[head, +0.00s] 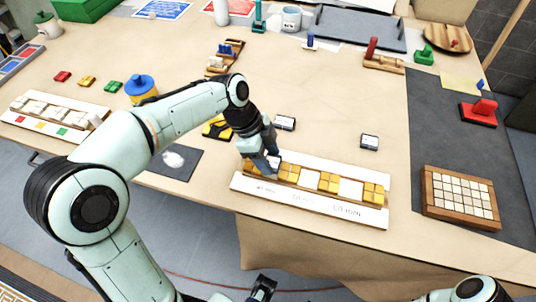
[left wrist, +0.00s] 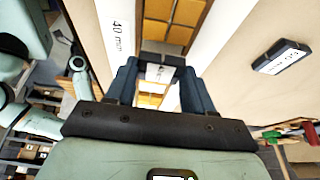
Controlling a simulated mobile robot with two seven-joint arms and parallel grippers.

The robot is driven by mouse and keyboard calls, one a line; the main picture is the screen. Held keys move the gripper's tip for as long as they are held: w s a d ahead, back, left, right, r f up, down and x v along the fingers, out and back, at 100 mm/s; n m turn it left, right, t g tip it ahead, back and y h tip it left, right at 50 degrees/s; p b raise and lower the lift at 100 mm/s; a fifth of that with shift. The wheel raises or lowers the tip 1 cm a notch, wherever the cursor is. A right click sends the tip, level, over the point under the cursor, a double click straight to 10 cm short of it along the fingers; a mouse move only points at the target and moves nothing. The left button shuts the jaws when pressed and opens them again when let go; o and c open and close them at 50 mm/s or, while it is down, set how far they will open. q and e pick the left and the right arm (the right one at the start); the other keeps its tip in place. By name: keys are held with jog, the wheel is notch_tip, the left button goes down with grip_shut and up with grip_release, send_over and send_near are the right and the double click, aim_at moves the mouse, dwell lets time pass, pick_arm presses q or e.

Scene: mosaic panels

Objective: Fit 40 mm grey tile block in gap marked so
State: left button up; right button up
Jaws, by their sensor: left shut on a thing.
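My left gripper (head: 262,162) is over the left end of the white mosaic panel (head: 250,187) and shut on a small dark block with a white top. In the left wrist view, the held block (left wrist: 160,70) sits between the two blue-grey fingers (left wrist: 162,88); its label is too small to read. The "40 mm" mark (left wrist: 118,36) is printed on the panel strip beside the fingers. Yellow tiles (left wrist: 182,18) lie on either side of the block. I cannot tell whether it is in the gap or above it. My right gripper (head: 263,287) is low at the front edge of the view.
Two other dark, white-labelled blocks (head: 285,123) (head: 370,141) lie behind the panel. Yellow groups (head: 328,181) alternate with pale gaps along the panel.

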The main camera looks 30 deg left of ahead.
pick_arm(q)
jog(key=shift+f+b, duration=0.85)
jog(key=shift+f, duration=0.2)
jog(key=o, duration=1.1)
jog(key=shift+o, duration=0.2)
jog(key=p+v, duration=0.2)
jog(key=v, duration=1.1)
jog(key=shift+r, duration=0.15)
jog(key=shift+a, duration=0.1)
